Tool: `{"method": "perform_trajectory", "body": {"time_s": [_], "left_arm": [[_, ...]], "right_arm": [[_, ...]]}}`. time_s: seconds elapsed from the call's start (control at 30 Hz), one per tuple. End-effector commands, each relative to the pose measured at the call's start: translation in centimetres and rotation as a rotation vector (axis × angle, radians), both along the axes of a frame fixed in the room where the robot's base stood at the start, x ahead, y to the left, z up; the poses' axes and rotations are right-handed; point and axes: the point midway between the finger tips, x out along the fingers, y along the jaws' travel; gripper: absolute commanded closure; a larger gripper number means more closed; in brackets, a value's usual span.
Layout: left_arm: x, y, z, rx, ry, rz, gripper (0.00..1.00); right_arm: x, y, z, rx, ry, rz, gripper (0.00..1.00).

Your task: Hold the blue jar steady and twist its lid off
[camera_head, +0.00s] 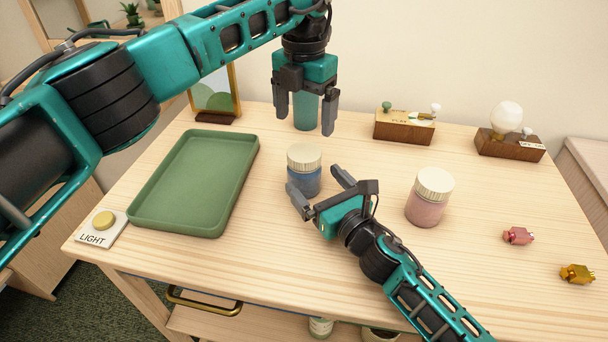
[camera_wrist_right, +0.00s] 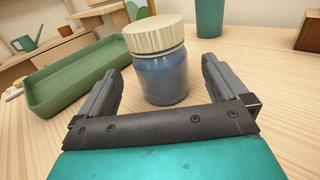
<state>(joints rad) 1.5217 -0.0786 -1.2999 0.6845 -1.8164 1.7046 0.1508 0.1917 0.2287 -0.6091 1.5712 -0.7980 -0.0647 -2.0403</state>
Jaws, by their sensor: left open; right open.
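The blue jar (camera_head: 304,182) stands upright on the wooden table, with its cream ribbed lid (camera_head: 304,157) on top. My right gripper (camera_head: 318,188) is open low at the jar's near side. In the right wrist view the blue jar (camera_wrist_right: 162,78) stands just ahead, between the lines of the open fingers (camera_wrist_right: 165,95), and its lid (camera_wrist_right: 153,35) sits above finger level. No finger visibly grips it. My left gripper (camera_head: 306,120) is open and empty, pointing down above and behind the jar, in front of a teal cup (camera_head: 305,107).
A green tray (camera_head: 135,208) lies left of the jar. A pink jar (camera_head: 428,203) with a cream lid stands to the right. A light button (camera_head: 103,222), a picture frame, two wooden switch boxes (camera_head: 403,130) and two small pink and gold pieces (camera_head: 518,236) lie around the table.

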Motion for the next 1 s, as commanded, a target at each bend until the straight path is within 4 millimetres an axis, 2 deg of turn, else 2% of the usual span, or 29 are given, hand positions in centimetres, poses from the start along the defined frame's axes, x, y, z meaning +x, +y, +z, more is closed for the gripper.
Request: {"method": "perform_trajectory", "body": {"time_s": [0.1, 0.3, 0.73, 1.0], "left_arm": [[0.0, 0.0, 0.0, 0.000, 0.000, 0.000, 0.08], [0.0, 0.0, 0.0, 0.000, 0.000, 0.000, 0.08], [0.0, 0.0, 0.0, 0.000, 0.000, 0.000, 0.08], [0.0, 0.0, 0.0, 0.000, 0.000, 0.000, 0.08]], "right_arm": [[1.9, 1.2, 0.1, 0.001, -0.002, 0.001, 0.00], [3.9, 2.3, 0.0, 0.001, -0.001, 0.001, 0.00], [4.5, 2.7, 0.0, -0.001, -0.001, 0.001, 0.00], [4.5, 2.7, 0.0, -0.001, -0.001, 0.001, 0.25]]}}
